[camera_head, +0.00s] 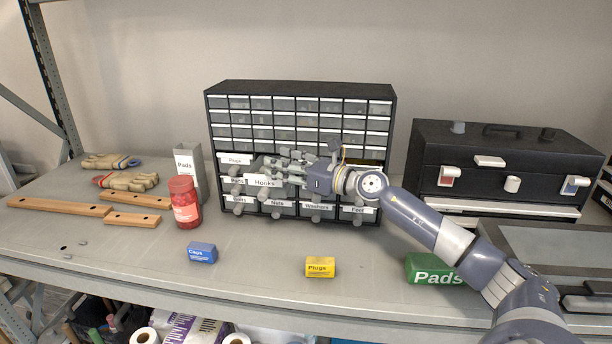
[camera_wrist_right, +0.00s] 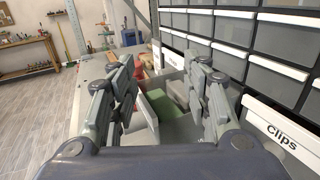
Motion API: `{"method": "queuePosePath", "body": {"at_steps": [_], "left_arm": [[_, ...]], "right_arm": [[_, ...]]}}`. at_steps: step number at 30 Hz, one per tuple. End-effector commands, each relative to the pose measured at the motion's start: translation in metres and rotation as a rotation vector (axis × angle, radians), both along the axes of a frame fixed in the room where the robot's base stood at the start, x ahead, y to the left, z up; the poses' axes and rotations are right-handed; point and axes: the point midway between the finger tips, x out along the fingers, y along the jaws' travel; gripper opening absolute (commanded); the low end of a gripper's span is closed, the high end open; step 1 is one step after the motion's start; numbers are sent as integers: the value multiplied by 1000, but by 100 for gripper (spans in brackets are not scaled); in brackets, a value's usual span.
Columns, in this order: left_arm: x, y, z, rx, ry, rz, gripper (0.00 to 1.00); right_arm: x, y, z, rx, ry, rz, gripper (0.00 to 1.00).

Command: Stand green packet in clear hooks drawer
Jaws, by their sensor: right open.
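The Hooks drawer (camera_head: 264,182) is pulled out of the black cabinet, its white label facing forward. A green block-shaped item (camera_wrist_right: 168,110) shows between my right fingers in the right wrist view and seems to lie in the open drawer; a pale panel stands beside it. I cannot read any label on it. A green packet marked Pads (camera_head: 434,270) lies on the shelf at the right, partly behind my right arm. My right gripper (camera_head: 287,167) is open, over the drawer and pointing left along the cabinet front. It also shows in the right wrist view (camera_wrist_right: 165,85). My left gripper is out of view.
A red jar (camera_head: 185,203) and grey Pads box (camera_head: 187,165) stand left of the cabinet (camera_head: 300,88). A blue Caps packet (camera_head: 202,252) and yellow Plugs packet (camera_head: 320,267) lie in front. A black toolbox (camera_head: 480,152) stands right. Bare shelf lies between the packets.

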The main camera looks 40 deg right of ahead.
Motion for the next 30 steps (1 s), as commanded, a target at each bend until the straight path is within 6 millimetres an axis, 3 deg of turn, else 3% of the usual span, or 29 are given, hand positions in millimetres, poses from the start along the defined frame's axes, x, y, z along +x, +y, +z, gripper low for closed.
{"method": "queuePosePath", "body": {"at_steps": [4,18,30], "left_arm": [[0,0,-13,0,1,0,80],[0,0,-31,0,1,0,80],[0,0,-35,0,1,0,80]], "right_arm": [[-17,-3,-4,-6,3,5,44],[-56,-16,-2,2,2,4,44],[-72,-21,1,-1,0,4,44]]}}
